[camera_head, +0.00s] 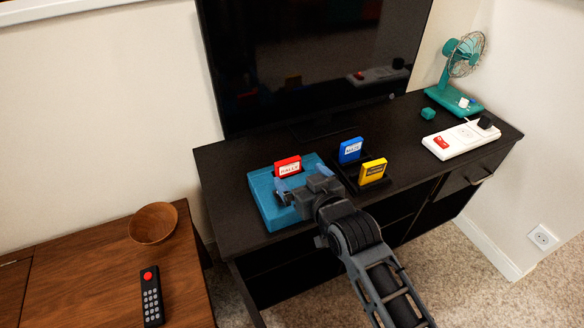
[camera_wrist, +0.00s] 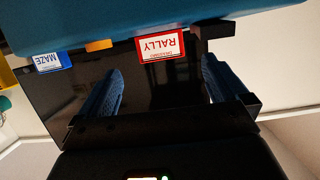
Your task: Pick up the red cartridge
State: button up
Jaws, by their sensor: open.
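The red cartridge (camera_head: 288,166), labelled RALLY, stands upright in the teal console (camera_head: 262,195) on the black cabinet. My gripper (camera_head: 285,190) is open over the console, just in front of the cartridge. In the wrist view the cartridge (camera_wrist: 160,46) appears upside down, beyond and between the two blue fingers (camera_wrist: 161,68). The fingers look apart from it, with nothing held. The cartridge's lower part is hidden in the console.
A blue MAZE cartridge (camera_head: 350,150) and a yellow cartridge (camera_head: 373,170) stand in a dark holder to the right. A television (camera_head: 310,60) rises behind. A white power strip (camera_head: 460,138) and a teal fan (camera_head: 460,75) stand further right.

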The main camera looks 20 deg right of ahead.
aim_at(289, 168)
jog(key=x, duration=0.7)
jog(key=shift+s+f+b, duration=0.15)
jog(key=shift+f+b, duration=0.1)
jog(key=shift+b, duration=0.1)
jog(key=c, duration=1)
